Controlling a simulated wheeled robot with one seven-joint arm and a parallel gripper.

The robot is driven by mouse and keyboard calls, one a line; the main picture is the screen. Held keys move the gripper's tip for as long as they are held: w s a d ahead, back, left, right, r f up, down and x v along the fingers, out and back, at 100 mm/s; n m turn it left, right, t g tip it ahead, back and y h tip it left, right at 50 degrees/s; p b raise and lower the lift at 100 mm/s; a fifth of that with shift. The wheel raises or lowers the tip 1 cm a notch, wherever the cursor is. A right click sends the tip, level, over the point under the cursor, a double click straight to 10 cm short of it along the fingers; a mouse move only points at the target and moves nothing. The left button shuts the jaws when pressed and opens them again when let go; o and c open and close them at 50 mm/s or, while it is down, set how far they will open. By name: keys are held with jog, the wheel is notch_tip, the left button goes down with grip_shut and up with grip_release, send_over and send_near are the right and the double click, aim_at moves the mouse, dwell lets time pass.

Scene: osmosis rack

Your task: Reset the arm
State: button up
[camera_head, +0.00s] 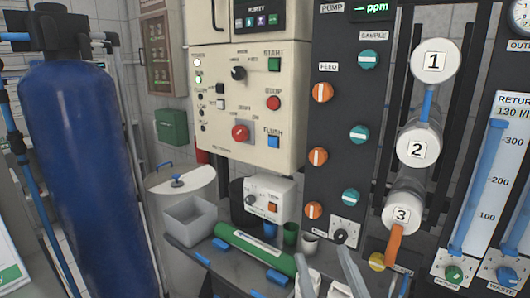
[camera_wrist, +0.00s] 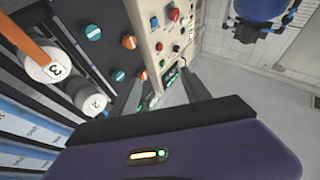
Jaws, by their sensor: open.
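My gripper (camera_wrist: 168,84) shows in the wrist view beyond its purple and black housing. Its two grey fingers stand apart with nothing between them. The cream control panel (camera_wrist: 165,28) and the dark valve panel (camera_wrist: 100,30) lie beyond the fingers. In the head view, pale grey parts at the bottom edge, right of centre, may be my arm or gripper; I cannot tell which.
In the head view, a blue tank (camera_head: 85,180) stands at left. The cream control box (camera_head: 245,105) is at centre, the valve panel (camera_head: 340,110) right of it. White numbered housings (camera_head: 434,62) stand farther right. A low bench holds a green cylinder (camera_head: 255,248) and a grey bin (camera_head: 190,220).

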jog(key=s+d+f+m+g+h+p, duration=0.1)
jog(key=s+f, duration=0.4)
jog(key=s, duration=0.6)
jog(key=s+d+f+m+g+h+p, duration=0.1)
jog(key=s+d+f+g, duration=0.3)
jog(key=s, duration=0.7)
jog(key=s+d+f+g+h, duration=0.2)
jog(key=s+d+f, duration=0.3)
jog(key=s+f, duration=0.3)
jog(key=s, duration=0.3)
jog(key=shift+s+d+m+g+p, duration=0.25)
jog(key=shift+m+g+p, duration=0.05)
jog(key=shift+m+p, duration=0.1)
